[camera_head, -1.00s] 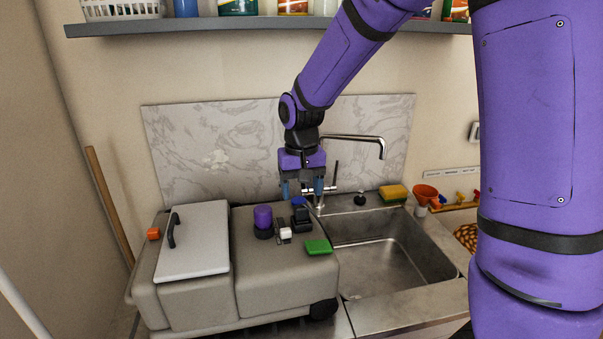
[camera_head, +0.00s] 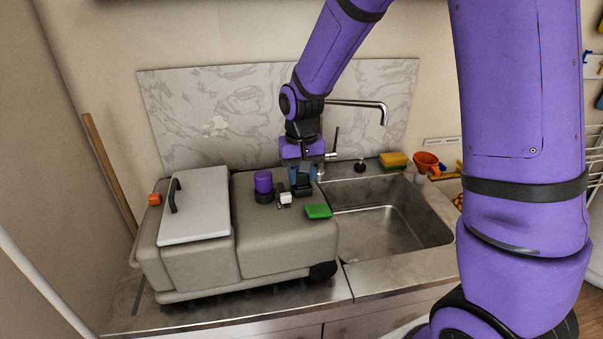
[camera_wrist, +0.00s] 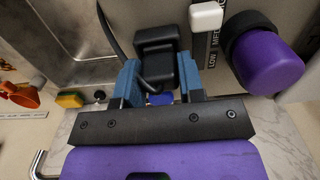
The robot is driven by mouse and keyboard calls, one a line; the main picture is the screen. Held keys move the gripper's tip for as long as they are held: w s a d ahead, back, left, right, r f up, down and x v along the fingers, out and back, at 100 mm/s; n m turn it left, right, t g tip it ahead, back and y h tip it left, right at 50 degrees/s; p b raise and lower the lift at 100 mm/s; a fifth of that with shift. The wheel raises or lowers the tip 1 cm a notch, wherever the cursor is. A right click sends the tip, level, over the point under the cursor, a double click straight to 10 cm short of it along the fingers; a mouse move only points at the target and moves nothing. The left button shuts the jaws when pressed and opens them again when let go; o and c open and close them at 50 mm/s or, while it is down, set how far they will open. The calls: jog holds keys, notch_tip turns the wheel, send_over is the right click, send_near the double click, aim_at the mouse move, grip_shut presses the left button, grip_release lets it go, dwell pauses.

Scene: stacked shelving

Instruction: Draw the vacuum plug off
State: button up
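The vacuum plug is a black block (camera_wrist: 157,50) on top of the grey vacuum body (camera_head: 285,240). In the head view the plug (camera_head: 302,190) is partly hidden by my gripper. My gripper (camera_head: 305,174) points down over it. In the wrist view the blue fingers of my gripper (camera_wrist: 159,78) stand one on each side of the plug's near part. They look open, with the plug between them; any contact is hard to make out. A small blue part (camera_wrist: 161,99) shows between the fingers, beside the plug.
A purple cylinder (camera_head: 263,182) and a white switch (camera_head: 285,198) stand left of the plug. A green block (camera_head: 318,211) lies in front. The sink (camera_head: 385,215) is to the right, with the faucet (camera_head: 358,103) behind. A sponge (camera_head: 393,160) sits at the back right.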

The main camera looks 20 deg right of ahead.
jog(key=shift+c, duration=0.5)
jog(key=shift+r, duration=0.75)
dwell(0.4)
jog(key=shift+r, duration=0.95)
